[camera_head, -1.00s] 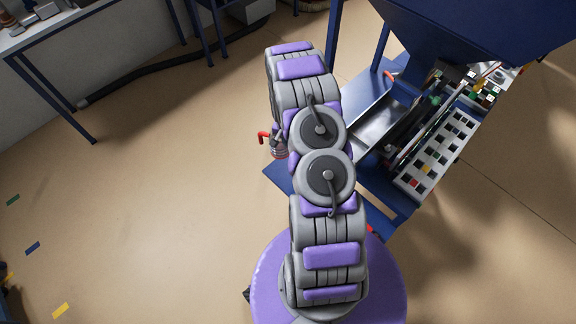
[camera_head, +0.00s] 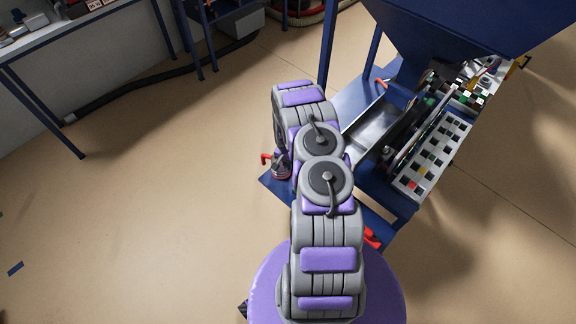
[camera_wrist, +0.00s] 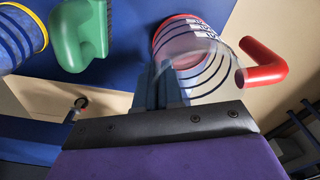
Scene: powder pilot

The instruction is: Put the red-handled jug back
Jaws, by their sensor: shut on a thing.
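The red-handled jug (camera_wrist: 205,72) is clear with dark blue stripes, a red rim and a red handle (camera_wrist: 262,66) pointing right in the wrist view. My gripper (camera_wrist: 160,84) is shut on its near side wall; the fingers hide part of that wall. The jug looks tilted in this view. In the head view, the jug (camera_head: 281,171) shows beside my arm, with its red handle to the left, over the left edge of a blue platform. My arm hides the gripper there.
In the wrist view, a green handle-like part (camera_wrist: 82,35) and a striped vessel (camera_wrist: 22,38) are left of the jug, before a blue surface (camera_wrist: 128,40). The head view shows a blue machine with a hopper (camera_head: 440,45), a white slotted rack (camera_head: 432,155) and open floor left.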

